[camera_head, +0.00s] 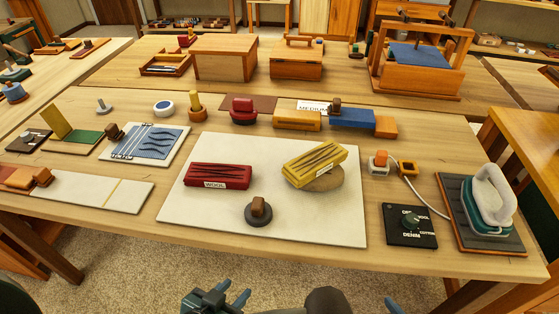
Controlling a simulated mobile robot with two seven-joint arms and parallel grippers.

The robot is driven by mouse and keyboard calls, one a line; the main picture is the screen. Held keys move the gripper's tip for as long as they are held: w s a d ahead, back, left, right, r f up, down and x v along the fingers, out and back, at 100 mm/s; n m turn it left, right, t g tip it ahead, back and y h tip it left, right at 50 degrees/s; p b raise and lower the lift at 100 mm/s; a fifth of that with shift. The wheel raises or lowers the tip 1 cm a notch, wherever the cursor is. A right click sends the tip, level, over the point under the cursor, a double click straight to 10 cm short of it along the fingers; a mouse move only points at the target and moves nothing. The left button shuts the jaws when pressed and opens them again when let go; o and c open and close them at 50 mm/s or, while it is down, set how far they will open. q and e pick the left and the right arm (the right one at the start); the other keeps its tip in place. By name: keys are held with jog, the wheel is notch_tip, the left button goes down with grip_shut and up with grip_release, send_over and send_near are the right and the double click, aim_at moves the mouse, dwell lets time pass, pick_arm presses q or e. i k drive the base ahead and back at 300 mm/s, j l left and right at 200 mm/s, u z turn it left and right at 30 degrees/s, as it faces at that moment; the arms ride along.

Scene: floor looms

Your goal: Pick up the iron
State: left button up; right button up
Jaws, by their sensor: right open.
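The iron (488,207) has a white looped handle and a teal and white body. It stands on a dark rest pad with a brown edge (514,246) at the right end of the table. A pale cord runs from it to the left. My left gripper (229,292) is at the bottom edge, its two blue fingers apart with nothing seen between them. My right gripper (392,305) shows only a blue fingertip at the bottom edge, below and left of the iron. It is open and apart from the iron; the rest is cut off.
A dark dial panel (398,237) lies left of the iron. A white mat (185,220) holds a red block marked WOOL (218,176), a yellow block (315,163) and a dark knobbed weight (258,212). A wooden loom frame (421,60) stands behind.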

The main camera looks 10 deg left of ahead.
aim_at(486, 208)
jog(key=z, duration=1.25)
